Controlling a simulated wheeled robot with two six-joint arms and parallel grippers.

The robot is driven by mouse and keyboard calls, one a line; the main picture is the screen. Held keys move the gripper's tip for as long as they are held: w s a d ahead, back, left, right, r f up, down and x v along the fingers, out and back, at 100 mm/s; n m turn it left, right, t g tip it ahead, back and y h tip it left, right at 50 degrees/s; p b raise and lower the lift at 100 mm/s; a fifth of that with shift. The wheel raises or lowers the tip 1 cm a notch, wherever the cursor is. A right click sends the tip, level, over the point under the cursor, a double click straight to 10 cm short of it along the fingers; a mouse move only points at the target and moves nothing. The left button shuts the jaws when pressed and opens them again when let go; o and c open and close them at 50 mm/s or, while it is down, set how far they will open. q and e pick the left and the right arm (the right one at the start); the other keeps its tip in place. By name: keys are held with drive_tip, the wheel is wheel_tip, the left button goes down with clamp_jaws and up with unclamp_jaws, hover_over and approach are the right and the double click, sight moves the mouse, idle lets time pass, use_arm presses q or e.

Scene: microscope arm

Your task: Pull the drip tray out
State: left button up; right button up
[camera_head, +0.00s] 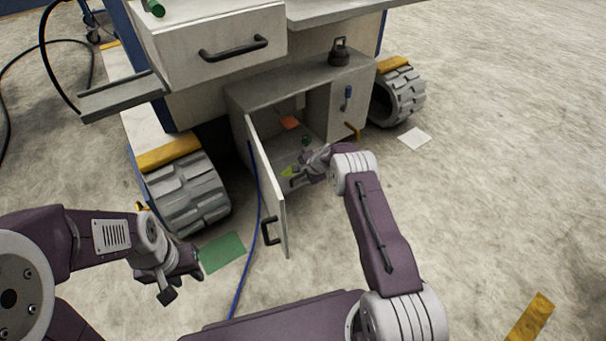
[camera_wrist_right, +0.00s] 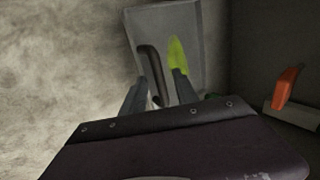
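In the right wrist view a grey tray-like panel (camera_wrist_right: 185,22) with a raised rim, which looks like the drip tray, carries a dark bar handle (camera_wrist_right: 150,62). A yellow-green object (camera_wrist_right: 177,55) lies on or against it. My right gripper (camera_wrist_right: 160,86) has its fingers apart, with the handle's lower part between them; firm contact does not show. In the head view my right gripper (camera_head: 294,176) reaches into the open lower cabinet (camera_head: 240,100), and the arm hides much of the tray. My left gripper (camera_head: 183,285) is open and empty, low above the floor.
The cabinet door (camera_head: 268,190) stands open to the left of my right gripper. A blue hose (camera_head: 255,205) runs down beside it. An orange object (camera_head: 289,122) sits inside. Wheels (camera_head: 188,190) flank the cabinet. The floor to the right is mostly clear.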

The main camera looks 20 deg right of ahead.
drive_tip(key=shift+r, duration=0.25)
drive_tip(key=p+v, duration=0.4)
drive_tip(key=v, duration=0.4)
drive_tip(key=shift+s+r+p, duration=0.2)
drive_tip(key=shift+s+p, duration=0.05)
drive_tip(key=shift+p, duration=0.05)
